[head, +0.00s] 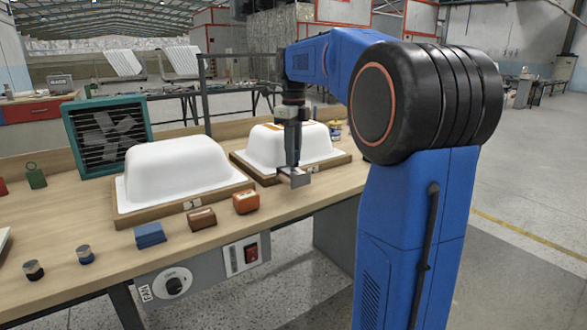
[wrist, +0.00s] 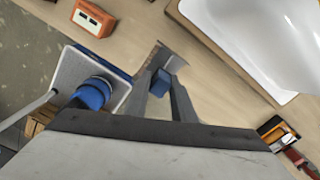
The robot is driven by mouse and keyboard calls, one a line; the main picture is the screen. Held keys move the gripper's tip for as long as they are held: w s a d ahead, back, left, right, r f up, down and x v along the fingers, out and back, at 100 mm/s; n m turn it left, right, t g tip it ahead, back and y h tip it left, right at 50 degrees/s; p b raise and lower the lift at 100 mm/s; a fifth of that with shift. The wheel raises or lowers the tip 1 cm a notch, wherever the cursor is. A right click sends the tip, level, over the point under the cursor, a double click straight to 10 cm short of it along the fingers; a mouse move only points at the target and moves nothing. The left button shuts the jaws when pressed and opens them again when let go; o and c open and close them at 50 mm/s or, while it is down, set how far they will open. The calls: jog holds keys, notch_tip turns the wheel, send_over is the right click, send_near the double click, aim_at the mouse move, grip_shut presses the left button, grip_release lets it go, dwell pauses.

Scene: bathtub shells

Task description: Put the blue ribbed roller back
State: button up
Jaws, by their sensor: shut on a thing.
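My gripper (head: 294,175) hangs low at the front edge of the right tub's board, jaws pointing down. In the wrist view its fingers (wrist: 160,76) are closed on a small blue piece (wrist: 160,83), which I take to be the blue ribbed roller. Its ribs cannot be made out and the fingers cover much of it. Grey metal shows beside the fingertips. Two short silver-topped cylinders stand at the bench's front left, one with a dark base (head: 34,270) and one with a blue base (head: 85,255).
A white tub shell (head: 180,170) sits on a board at left, another (head: 262,146) at right. Blue (head: 150,235), brown (head: 201,219) and orange (head: 246,202) blocks line the front edge. A green fan (head: 107,135) stands behind. Bare bench lies right of the orange block.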

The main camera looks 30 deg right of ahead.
aim_at(293, 169)
jog(key=shift+f, duration=2.05)
jog(key=o, duration=1)
jog(key=shift+f, duration=0.1)
jog(key=shift+c, duration=0.2)
notch_tip(293, 169, up, 12)
jog(key=shift+r, duration=0.15)
jog(key=s+a+f+n+t, duration=0.1)
jog(key=s+a+f+n, duration=0.4)
jog(key=s+f+n, duration=0.3)
jog(key=s+a+f+n+t, duration=0.2)
jog(key=s+a+f+n, duration=0.3)
jog(key=s+f+n, duration=0.4)
jog(key=s+a+f+n+t, duration=0.1)
jog(key=s+a+f+n, duration=0.4)
jog(key=s+f+n, duration=0.4)
jog(key=s+n, duration=0.4)
jog(key=shift+a+t, duration=0.4)
